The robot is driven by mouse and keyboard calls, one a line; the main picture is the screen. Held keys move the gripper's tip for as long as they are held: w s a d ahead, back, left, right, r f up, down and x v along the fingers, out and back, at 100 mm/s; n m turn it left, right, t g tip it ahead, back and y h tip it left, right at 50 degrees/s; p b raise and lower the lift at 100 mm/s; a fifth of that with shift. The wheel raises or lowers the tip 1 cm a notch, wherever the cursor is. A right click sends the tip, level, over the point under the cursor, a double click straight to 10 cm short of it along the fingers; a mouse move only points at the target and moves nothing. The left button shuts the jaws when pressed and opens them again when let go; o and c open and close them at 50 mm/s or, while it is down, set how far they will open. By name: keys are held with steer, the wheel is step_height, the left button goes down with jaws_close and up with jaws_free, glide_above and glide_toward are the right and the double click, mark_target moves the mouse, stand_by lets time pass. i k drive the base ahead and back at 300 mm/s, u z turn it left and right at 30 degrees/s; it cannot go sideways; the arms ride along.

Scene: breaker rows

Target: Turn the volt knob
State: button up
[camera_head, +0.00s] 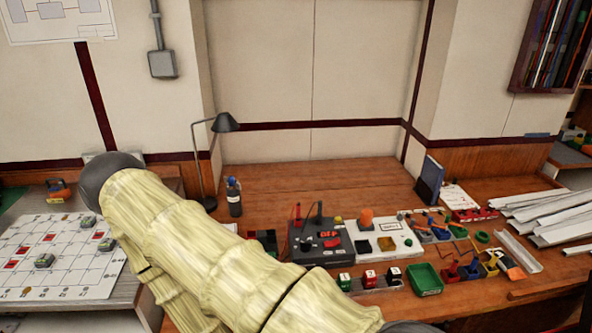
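A dark bench unit (322,242) sits on the wooden workbench, right of my arm. Red parts and dark round parts show on its top, one of them a dark knob-like part (306,246) near its left side. Labels are too small to read, so I cannot tell which part is the volt knob. My arm, in a pale yellow cover, crosses the lower left and middle of the view and hides the bench in front of the unit's left side. I cannot make out my gripper in this view.
A white panel (388,254) with an orange knob adjoins the unit on the right. Small green, red and black blocks (370,279) and a green tray (426,280) lie in front. A bottle (234,197) and a desk lamp (226,123) stand behind.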

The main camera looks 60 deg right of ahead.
mark_target(305, 247)
steer(key=k, duration=0.75)
steer(key=z, duration=1.15)
steer(key=i, duration=0.25)
